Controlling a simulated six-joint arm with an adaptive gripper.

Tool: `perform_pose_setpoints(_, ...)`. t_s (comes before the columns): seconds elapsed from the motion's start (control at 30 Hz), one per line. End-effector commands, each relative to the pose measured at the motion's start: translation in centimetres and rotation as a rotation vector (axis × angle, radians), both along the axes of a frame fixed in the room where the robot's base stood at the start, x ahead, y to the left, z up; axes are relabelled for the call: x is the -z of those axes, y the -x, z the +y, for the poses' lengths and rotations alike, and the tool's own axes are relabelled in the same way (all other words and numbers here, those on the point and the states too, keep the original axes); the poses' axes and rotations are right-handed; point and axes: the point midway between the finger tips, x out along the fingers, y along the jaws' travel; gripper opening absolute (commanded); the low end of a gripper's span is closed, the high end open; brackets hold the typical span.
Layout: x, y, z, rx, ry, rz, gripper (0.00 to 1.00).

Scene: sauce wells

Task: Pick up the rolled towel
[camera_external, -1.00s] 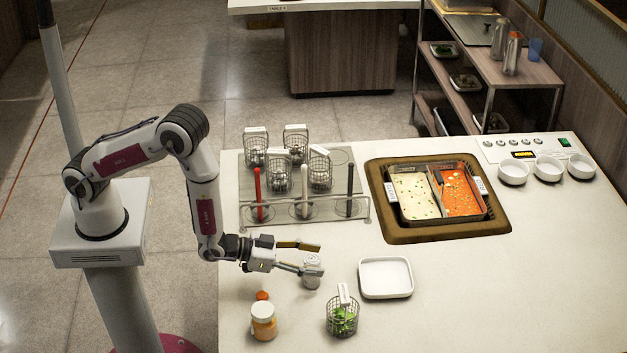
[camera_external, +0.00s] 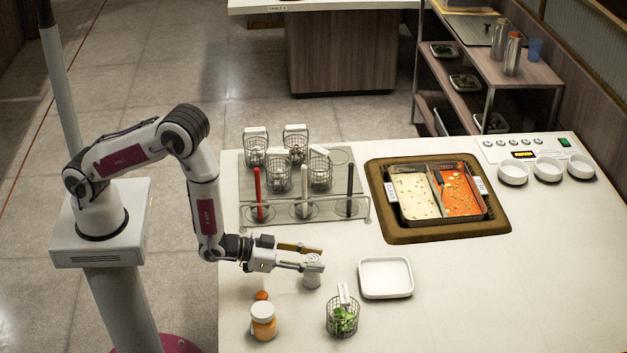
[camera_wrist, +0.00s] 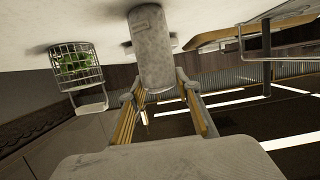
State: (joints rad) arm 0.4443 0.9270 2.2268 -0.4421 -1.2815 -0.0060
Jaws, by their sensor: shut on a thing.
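The rolled towel (camera_external: 312,281) is a short pale grey-white upright cylinder on the counter, left of the white square dish. My gripper (camera_external: 312,262) reaches across from the left and is shut on its upper part. In the wrist view, which looks upside down, the towel (camera_wrist: 152,45) stands in the middle, with the yellow-sided fingers of my gripper (camera_wrist: 160,88) on either side of it. The fingers partly hide the towel's top in the outside view. I cannot tell any gap between its base and the counter.
A white square dish (camera_external: 386,278) lies to the right. A wire basket of greens (camera_external: 343,318) and an orange-filled jar (camera_external: 263,324) stand in front. Behind is a rack (camera_external: 290,212) with wire baskets and ladles. The counter's right front is clear.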

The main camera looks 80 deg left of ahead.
Motion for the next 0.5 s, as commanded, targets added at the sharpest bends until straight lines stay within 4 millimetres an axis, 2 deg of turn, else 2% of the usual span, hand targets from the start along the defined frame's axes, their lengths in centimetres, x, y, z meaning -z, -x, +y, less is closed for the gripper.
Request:
perform_pose_setpoints(0.27,-0.5,0.0,0.0,0.0,0.0,-0.001,0.11)
perform_pose_setpoints(0.5,-2.1,0.0,0.0,0.0,0.0,-0.002,0.11)
